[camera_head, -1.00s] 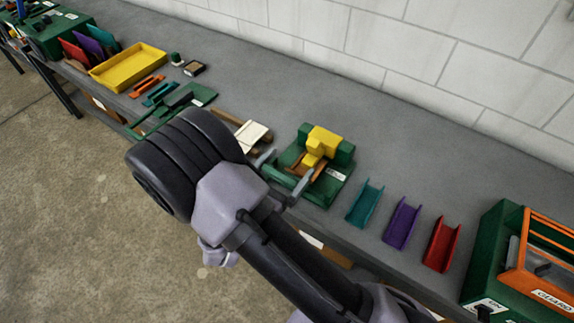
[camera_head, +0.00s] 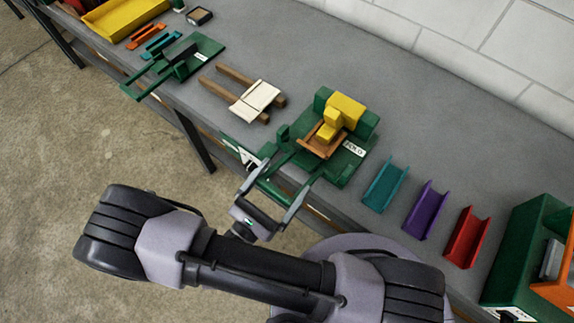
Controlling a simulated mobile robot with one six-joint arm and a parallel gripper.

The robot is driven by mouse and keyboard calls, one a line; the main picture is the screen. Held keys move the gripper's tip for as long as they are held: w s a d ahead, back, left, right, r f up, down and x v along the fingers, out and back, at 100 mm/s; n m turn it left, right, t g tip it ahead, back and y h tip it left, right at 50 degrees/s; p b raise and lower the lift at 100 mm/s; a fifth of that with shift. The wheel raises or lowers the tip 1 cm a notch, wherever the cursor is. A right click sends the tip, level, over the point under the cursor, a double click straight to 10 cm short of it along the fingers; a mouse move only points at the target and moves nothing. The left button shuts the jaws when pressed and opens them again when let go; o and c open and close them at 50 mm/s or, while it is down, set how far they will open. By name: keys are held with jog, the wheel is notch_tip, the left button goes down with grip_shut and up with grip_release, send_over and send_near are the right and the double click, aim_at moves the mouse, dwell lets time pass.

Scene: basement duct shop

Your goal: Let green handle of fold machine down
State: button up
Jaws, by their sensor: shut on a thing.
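The fold machine (camera_head: 352,166) stands on the bench right of the picture's middle, with a green base, a yellow upper block, an orange-brown part and a FOLD label. Its green handle (camera_head: 276,191) reaches out over the bench's front edge, as two arms with a crossbar. My gripper (camera_head: 272,186) is shut on the handle, its grey fingers by the crossbar. The fingers partly hide the contact.
Teal (camera_head: 385,187), purple (camera_head: 425,210) and red (camera_head: 466,238) channels lie right of the machine. A green and orange guarded machine (camera_head: 530,250) stands at the far right. A pale sheet on wooden bars (camera_head: 255,98) lies left. The floor before the bench is clear.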

jog(key=shift+s+a+f+b, duration=0.15)
jog(key=shift+f+b, duration=0.15)
jog(key=shift+f, duration=0.45)
jog(key=shift+s+a+f+b, duration=0.15)
jog(key=shift+f+b, duration=0.15)
jog(key=shift+f, duration=0.5)
jog(key=shift+s+a+f+b, duration=0.15)
jog(key=shift+f+b, duration=0.15)
jog(key=shift+f, duration=0.45)
jog(key=o, duration=1.7)
jog(key=shift+o, duration=0.2)
jog(key=shift+s, duration=0.1)
jog(key=v, duration=1.7)
jog(key=shift+s, duration=0.3)
jog(key=shift+a, duration=0.15)
